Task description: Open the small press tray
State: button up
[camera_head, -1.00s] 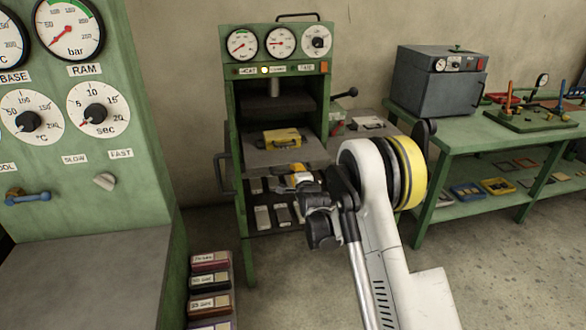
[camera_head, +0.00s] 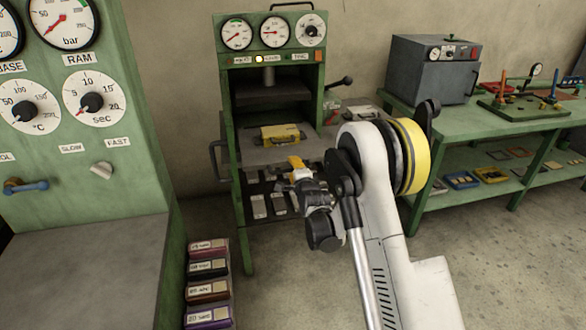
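The small press (camera_head: 227,120) is a green frame with three gauges on top, standing in the middle of the view. Its grey tray (camera_head: 258,154) sits below the dark upper plate, with a yellow block (camera_head: 280,134) on it. My gripper (camera_head: 295,163) is just in front of the tray's right front part in the picture. Its yellow and grey end covers part of the tray's front edge. The fingertips are too small and partly hidden, so I cannot tell whether they are open or touching the tray.
A large green press panel (camera_head: 125,130) with a grey bed stands at left. Several labelled rolls or boxes (camera_head: 208,290) are stacked beside it. A green bench (camera_head: 440,125) at right carries a grey oven box (camera_head: 430,70). A lever (camera_head: 340,82) sticks out right of the small press.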

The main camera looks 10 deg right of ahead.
jog(key=v, duration=1.2)
jog(key=s+a+r+n+g, duration=0.2)
jog(key=s+r+n+g, duration=0.2)
jog(key=s+r+n, duration=0.7)
jog(key=s+f+n+g, duration=0.2)
jog(key=s+n+g, duration=0.2)
jog(key=s, duration=2)
jog(key=n, duration=0.3)
jog(key=shift+s+d+g, duration=0.25)
jog(key=shift+s+g, duration=0.05)
jog(key=shift+s, duration=0.1)
